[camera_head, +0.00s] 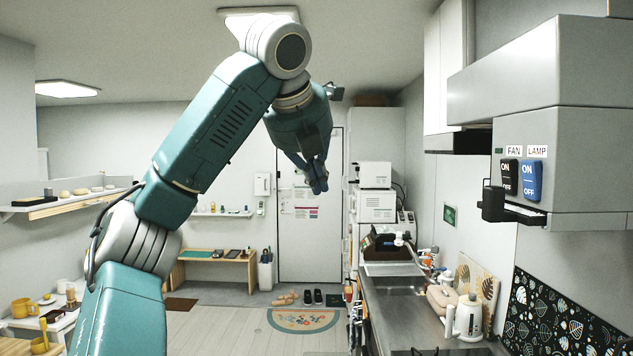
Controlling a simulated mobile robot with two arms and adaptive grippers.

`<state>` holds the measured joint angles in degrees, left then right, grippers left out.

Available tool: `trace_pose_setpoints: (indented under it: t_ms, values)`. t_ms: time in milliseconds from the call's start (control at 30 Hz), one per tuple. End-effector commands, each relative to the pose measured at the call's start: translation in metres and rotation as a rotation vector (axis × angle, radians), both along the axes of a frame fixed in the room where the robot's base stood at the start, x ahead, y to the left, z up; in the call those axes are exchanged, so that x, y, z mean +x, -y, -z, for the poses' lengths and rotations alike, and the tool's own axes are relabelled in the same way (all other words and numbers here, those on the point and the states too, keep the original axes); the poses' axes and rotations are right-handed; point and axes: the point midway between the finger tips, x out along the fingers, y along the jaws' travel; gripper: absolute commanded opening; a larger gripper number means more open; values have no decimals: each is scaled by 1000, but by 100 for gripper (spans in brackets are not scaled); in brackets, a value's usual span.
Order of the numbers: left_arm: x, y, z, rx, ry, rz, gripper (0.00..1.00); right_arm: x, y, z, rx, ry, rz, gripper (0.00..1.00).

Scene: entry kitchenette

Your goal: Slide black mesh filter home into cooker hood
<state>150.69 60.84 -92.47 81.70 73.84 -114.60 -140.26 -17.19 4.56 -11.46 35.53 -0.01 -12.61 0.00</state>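The grey cooker hood (590,155) is on the right wall, with FAN and LAMP rocker switches on its face. A black piece (492,204), which looks like the front end of the black mesh filter, sticks out at the hood's lower left edge. A pale strip shows along the edge beside it. The mesh itself is hidden from this angle. My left gripper (317,182) hangs from the teal arm, fingers pointing down, in the air left of the hood and well apart from it. Its dark fingers overlap, so its opening is unclear. My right gripper is not in view.
Below the hood is a steel counter (395,310) with a sink, a white kettle (468,318) and a patterned black splashback (545,315). A wall cabinet (447,70) hangs left of the hood. The floor (225,325) ahead is mostly clear, with a half-round mat (303,320) near the door.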

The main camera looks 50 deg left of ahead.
Motion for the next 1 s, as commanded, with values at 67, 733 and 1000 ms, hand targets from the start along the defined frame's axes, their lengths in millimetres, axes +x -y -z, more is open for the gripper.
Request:
trace_pose_setpoints:
  t_ms: [67, 733, 1000]
  values:
    - [0, 0, 0, 0, 0, 0, 5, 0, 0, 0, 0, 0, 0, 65]
    - [-19, 13, -24, 3, 4, -1, 23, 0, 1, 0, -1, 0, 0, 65]
    - [-39, 27, -48, 1, 2, 0, 23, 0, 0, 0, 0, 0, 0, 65]
